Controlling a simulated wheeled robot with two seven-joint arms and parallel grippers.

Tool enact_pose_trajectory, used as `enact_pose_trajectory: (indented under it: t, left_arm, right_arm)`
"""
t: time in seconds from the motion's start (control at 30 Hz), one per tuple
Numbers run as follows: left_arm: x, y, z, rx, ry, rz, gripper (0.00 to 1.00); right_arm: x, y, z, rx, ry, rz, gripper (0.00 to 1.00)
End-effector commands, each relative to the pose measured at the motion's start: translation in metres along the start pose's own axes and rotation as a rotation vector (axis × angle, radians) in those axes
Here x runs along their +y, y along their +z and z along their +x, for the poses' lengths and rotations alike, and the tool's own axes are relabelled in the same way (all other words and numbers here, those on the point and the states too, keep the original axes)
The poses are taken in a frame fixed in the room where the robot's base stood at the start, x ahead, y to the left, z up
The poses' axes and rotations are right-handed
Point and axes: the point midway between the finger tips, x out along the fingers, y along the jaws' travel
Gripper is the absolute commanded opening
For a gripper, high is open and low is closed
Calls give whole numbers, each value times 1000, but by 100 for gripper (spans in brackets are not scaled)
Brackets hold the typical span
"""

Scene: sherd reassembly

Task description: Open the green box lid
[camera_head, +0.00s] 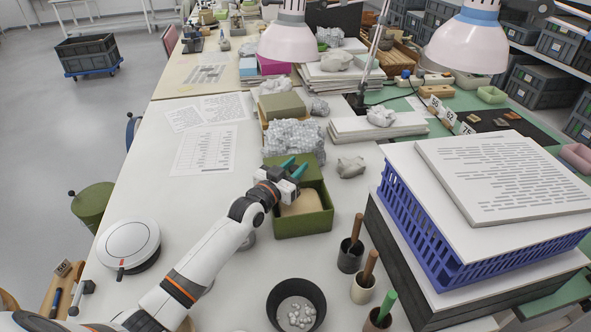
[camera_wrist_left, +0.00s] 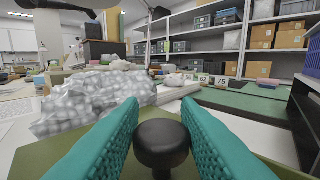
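The green box (camera_head: 303,224) stands on the white table with its front part open, and a beige block (camera_head: 302,204) shows inside. Its green lid (camera_head: 312,172) is at the back of the box, off the front opening. I cannot tell whether it rests on the rim or is held above it. My left gripper (camera_head: 293,167), with teal fingers, is over the lid. In the left wrist view the fingers are on both sides of the lid's black knob (camera_wrist_left: 162,143) and appear to touch it. My right gripper is not in view.
A bubble-wrapped bundle (camera_head: 293,138) lies just behind the lid. A grey sherd (camera_head: 351,167) is to the right. Tool cups (camera_head: 350,258) and a dark bowl (camera_head: 296,305) stand in front. A blue crate (camera_head: 425,235) blocks the right. The table left of the box is mostly clear.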

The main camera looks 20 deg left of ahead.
Motion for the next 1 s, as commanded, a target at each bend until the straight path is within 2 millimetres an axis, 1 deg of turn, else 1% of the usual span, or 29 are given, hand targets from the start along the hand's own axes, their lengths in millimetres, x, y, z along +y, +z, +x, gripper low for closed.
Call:
enact_pose_trajectory:
  t: [0.03, 0.1, 0.13, 0.37, 0.47, 0.57, 0.9, 1.0]
  left_arm:
    - [2, 3, 1, -5, 4, 2, 37]
    - [2, 3, 0, -5, 4, 2, 49]
    - [2, 2, 0, -4, 3, 2, 50]
    - [1, 2, 0, -4, 2, 1, 50]
    - [1, 1, -4, -3, 2, 1, 50]
    - [1, 0, -15, -2, 2, 1, 50]
    - [1, 0, -84, -1, 2, 1, 50]
    - [2, 0, -100, -1, 2, 3, 50]
  right_arm:
    - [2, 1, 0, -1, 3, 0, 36]
    - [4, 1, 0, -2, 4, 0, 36]
    - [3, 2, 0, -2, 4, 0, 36]
    - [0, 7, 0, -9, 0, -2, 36]
    - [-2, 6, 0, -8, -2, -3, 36]
    - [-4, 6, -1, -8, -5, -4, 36]
    - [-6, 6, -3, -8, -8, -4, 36]
    - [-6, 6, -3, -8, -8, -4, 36]
